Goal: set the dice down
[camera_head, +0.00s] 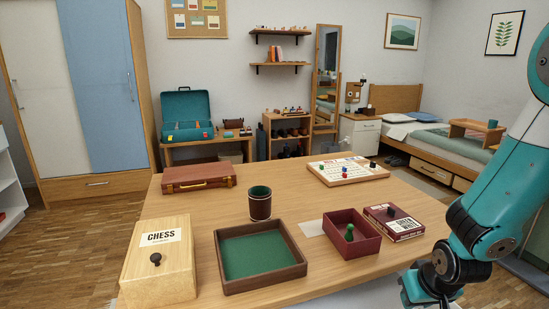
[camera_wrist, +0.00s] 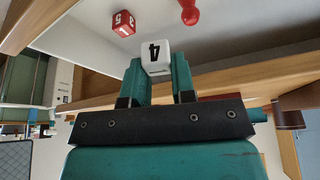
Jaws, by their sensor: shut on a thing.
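My gripper (camera_wrist: 158,75) is shut on a white die (camera_wrist: 155,50) with a black 4 on the face toward the wrist camera. The die sits between the fingertips. Beyond it in the wrist view are a red die (camera_wrist: 123,24) with white numbers and a red pawn (camera_wrist: 189,11), both on or over a pale surface. The held die looks apart from both. In the head view my arm hangs at the right edge, past the table's right corner; the fingertips and the held die cannot be made out there.
On the table (camera_head: 310,265) stand a green-lined tray (camera_head: 265,282), a dark cup (camera_head: 260,206), a maroon box (camera_head: 343,249) with a green pawn, a chess box (camera_head: 160,275), a brown case (camera_head: 199,177) and a game board (camera_head: 365,178) with small pieces. The table's middle is clear.

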